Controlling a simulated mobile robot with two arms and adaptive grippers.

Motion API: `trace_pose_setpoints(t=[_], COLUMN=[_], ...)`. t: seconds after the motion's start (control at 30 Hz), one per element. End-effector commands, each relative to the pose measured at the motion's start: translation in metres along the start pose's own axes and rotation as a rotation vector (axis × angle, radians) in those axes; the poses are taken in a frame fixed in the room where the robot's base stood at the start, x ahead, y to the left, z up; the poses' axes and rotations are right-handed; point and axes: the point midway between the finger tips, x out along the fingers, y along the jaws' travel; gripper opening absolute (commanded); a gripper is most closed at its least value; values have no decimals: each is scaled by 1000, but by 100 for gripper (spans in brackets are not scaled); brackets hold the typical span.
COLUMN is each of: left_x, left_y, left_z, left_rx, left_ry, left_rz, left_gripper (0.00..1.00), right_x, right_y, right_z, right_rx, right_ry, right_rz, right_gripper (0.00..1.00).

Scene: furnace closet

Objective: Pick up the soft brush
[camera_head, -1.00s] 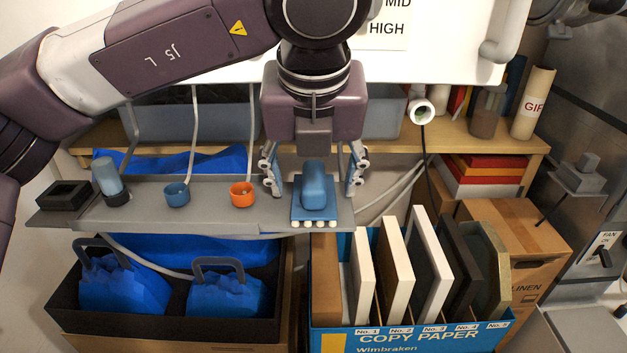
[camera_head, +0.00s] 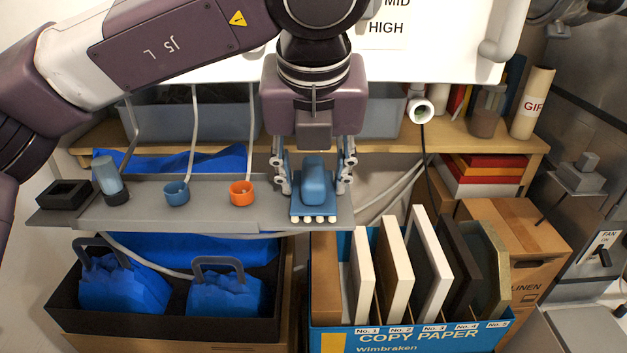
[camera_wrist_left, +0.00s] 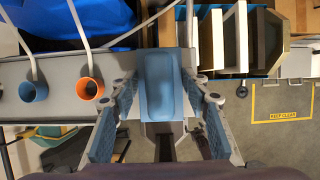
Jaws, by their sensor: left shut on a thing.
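The soft brush (camera_head: 314,188) is blue, with a rounded handle on a flat base and white tufts along its front edge. It is at the right end of the grey shelf (camera_head: 215,221). My left gripper (camera_head: 314,184) points down with its fingers on the brush's two sides, shut on it. In the left wrist view the brush (camera_wrist_left: 160,85) sits between the two finger pads. I cannot tell whether the brush still touches the shelf. My right gripper does not show.
On the shelf stand an orange cup (camera_head: 242,193), a blue cup (camera_head: 177,192), a clear blue-grey cylinder (camera_head: 108,177) and a black tray (camera_head: 63,196). Below are a black crate (camera_head: 75,316) with blue bags and a blue box (camera_head: 400,340) of upright panels.

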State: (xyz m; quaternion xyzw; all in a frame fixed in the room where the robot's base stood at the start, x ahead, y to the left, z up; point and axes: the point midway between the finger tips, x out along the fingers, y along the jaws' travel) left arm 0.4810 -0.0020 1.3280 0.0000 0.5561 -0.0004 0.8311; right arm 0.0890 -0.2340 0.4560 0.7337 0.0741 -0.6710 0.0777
Motion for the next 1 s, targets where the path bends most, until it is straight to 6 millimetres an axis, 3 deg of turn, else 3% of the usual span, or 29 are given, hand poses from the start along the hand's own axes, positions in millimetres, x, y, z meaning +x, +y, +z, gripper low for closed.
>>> trace_pose_setpoints(t=[0.17, 0.47, 0.7, 1.0], left_x=[-21, -99, -152, -179], left_y=[-1, -1, 0, 0], left_z=[9, 40, 62, 74], left_rx=[-2, -4, -3, 0], left_ry=[-5, -5, -4, -2], left_rz=[-2, -1, 0, 0], left_gripper=[12, 12, 12, 12], right_x=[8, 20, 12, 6], right_y=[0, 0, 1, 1], right_z=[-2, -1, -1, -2], right_rx=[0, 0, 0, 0], right_ry=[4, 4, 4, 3], right_rz=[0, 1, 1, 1], right_gripper=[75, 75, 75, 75])
